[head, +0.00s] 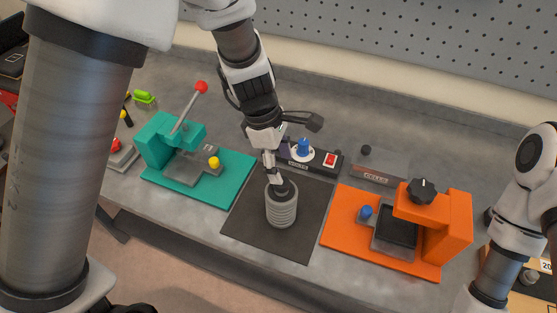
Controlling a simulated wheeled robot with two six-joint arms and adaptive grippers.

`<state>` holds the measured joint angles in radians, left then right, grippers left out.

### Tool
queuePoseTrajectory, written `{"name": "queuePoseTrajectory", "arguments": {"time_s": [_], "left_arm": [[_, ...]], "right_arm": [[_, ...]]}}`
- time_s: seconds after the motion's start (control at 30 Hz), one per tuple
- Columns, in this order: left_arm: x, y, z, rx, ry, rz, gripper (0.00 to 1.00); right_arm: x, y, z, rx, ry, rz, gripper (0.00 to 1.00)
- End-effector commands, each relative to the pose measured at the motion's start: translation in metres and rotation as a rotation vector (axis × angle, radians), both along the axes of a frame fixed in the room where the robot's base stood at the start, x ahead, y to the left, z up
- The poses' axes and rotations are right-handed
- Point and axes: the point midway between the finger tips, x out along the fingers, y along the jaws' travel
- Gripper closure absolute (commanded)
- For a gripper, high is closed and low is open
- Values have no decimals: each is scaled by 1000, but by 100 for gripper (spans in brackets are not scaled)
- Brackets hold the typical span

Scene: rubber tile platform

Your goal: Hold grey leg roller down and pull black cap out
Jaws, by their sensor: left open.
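The grey leg roller (281,212), a ribbed cylinder, stands upright on the dark square mat (247,217). The black cap (287,188) sits at its top, partly hidden by my left gripper. My left gripper (273,175) points down right at the top of the roller, with its fingertips at the cap. It is open; whether the fingers touch the cap is too small to tell. My right arm comes in at the right edge, and its gripper is outside the view.
A teal press fixture (156,140) with a red-knobbed lever stands left of the mat. An orange clamp fixture (455,225) with a black knob stands to the right. A black control box (318,166) with a blue knob and red switch is close behind the roller. The bench's front edge is near.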

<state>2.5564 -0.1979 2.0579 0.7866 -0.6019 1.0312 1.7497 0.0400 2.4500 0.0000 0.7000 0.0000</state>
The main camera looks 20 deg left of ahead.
Motion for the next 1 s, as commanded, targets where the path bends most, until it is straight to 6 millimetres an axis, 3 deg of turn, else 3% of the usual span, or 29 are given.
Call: {"name": "queuePoseTrajectory", "arguments": {"time_s": [0.03, 0.27, 0.5, 0.83, 0.97, 1.0], "left_arm": [[0, -1, -11, 1, -1, 0, 35], [-1, -7, -33, 1, 0, 4, 35], [2, -1, -52, 0, 1, 3, 35], [3, 0, -55, 1, -1, 1, 35], [3, 0, -55, 0, -1, 1, 81], [3, 0, -55, 1, -1, 1, 83]], "right_arm": [[0, 0, -12, 0, 0, 0, 33], [0, 0, -39, 0, 0, 0, 33], [0, 0, -45, 0, 0, 0, 33], [0, 0, -45, 0, 0, 0, 33], [0, 0, -45, 0, 0, 0, 33], [0, 0, -45, 0, 0, 0, 33]]}}
